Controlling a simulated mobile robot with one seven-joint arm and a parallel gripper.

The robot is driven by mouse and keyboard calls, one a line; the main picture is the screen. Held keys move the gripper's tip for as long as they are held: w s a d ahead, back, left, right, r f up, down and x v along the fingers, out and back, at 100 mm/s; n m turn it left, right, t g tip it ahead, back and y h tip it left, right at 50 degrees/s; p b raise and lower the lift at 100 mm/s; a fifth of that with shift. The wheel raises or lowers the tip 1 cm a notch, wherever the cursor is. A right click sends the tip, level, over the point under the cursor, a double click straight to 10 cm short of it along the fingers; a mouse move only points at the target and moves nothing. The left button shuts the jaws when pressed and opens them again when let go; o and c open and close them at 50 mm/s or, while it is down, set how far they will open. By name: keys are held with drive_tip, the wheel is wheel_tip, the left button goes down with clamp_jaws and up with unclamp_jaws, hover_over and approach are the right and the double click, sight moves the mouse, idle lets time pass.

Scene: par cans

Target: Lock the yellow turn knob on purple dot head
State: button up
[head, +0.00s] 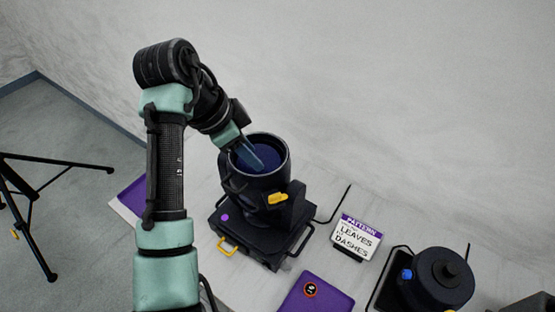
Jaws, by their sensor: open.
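The purple dot head (256,205) is a black moving-head lamp on a square base, with its round barrel facing up. My gripper (256,160) is open. Its bluish fingers point down over the barrel's open top, up and left of the knob and apart from it. Whether the fingers touch the barrel cannot be told.
A sign (357,238) reading "LEAVES TO DASHES" stands to the right. A second black head (437,278) with a blue dot is at lower right. A purple case (316,293) lies in front. A black stand (30,205) is at left.

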sight(274, 195)
drive_tip(key=shift+m+g, duration=0.3)
drive_tip(key=shift+g, duration=0.4)
drive_tip(key=x, duration=0.4)
drive_tip(key=s+p+x, duration=0.1)
drive_tip(key=x, duration=0.7)
drive_tip(key=shift+s+a+f+p, duration=0.2)
drive_tip(key=shift+f+p, duration=0.1)
drive_tip(key=shift+f, duration=0.3)
drive_tip(key=shift+c, duration=0.2)
clamp_jaws()
